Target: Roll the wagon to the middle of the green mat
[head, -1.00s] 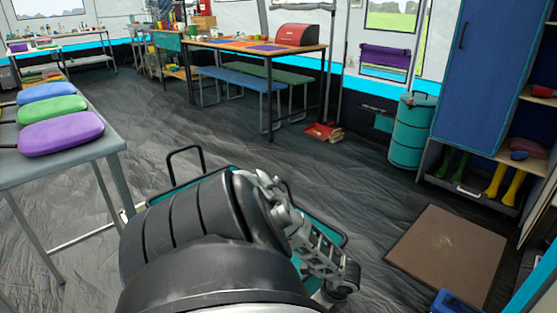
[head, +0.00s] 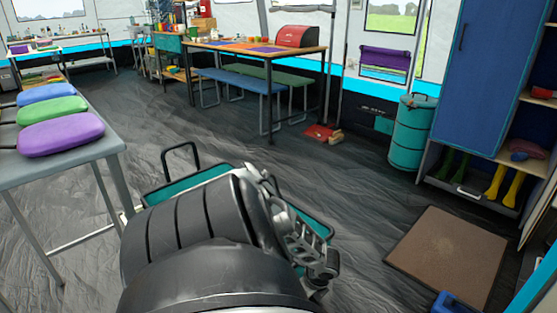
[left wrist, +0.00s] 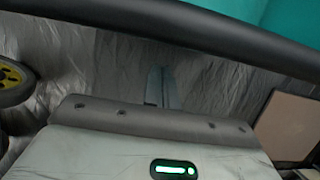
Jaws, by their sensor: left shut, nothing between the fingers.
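The wagon (head: 187,187) is a low teal tray with a black loop handle (head: 181,158) at its far left end. It stands on the grey floor, its middle hidden behind my dark arm. In the left wrist view, its black rim crosses the top, with teal (left wrist: 292,22) above and a yellow-hubbed wheel (left wrist: 14,82) at left. My left gripper (left wrist: 162,76) is shut and empty, pointing towards the floor just below that rim; contact cannot be told. My right gripper is not in view. No green mat shows; a brown mat (head: 447,257) lies right of the wagon.
A grey table (head: 60,166) with colored cushions stands close left of the wagon. A blue cabinet (head: 487,75) with boots below and a teal barrel (head: 412,132) stand at right. Bare floor lies between wagon and mat and towards the far benches.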

